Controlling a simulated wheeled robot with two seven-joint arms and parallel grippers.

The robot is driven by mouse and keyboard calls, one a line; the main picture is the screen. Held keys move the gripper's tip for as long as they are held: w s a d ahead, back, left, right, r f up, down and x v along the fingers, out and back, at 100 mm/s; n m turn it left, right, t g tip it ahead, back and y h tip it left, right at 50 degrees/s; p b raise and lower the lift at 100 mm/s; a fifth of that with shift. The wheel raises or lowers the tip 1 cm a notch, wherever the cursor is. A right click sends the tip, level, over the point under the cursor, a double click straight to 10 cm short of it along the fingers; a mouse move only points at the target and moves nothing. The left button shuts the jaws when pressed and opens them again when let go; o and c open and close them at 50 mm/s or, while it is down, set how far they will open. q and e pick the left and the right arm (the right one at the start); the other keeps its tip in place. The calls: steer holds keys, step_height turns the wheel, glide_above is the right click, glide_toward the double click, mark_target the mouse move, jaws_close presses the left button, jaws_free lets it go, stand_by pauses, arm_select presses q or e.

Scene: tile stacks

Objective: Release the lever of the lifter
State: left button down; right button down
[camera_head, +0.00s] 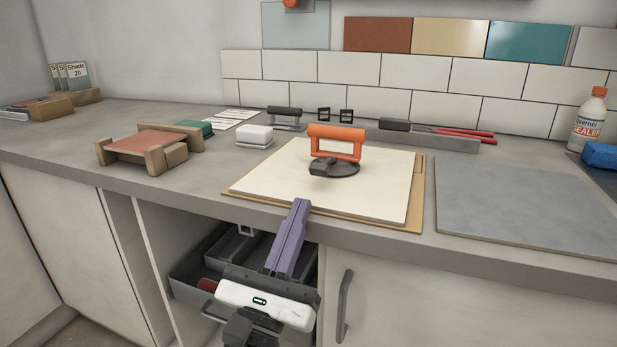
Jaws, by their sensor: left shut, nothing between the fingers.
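The lifter (337,131) has an orange handle above a dark suction disc. It stands upright on a large cream tile (285,180), which lies on a thin brown board (417,205). A dark grey piece, which looks like its lever (321,167), sticks out at the disc's front left; whether it is clamped or loose I cannot tell. My left gripper (301,204), with purple fingers, is shut and empty. Its tips are at the counter's front edge, in front of the tile and apart from the lifter. My right gripper is not in view.
A grey slab (525,212) lies to the right of the board. A white block (254,136) and a wooden stand with a reddish tile (142,144) are on the left. A sealer bottle (589,118) stands at the back right. An open drawer (190,268) is below the counter.

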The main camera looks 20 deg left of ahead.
mark_target(315, 171)
arm_select(q)
steer(key=p+x, duration=0.1)
steer(key=x, duration=0.3)
steer(key=shift+w+r, duration=0.35)
steer(key=shift+w, duration=0.25)
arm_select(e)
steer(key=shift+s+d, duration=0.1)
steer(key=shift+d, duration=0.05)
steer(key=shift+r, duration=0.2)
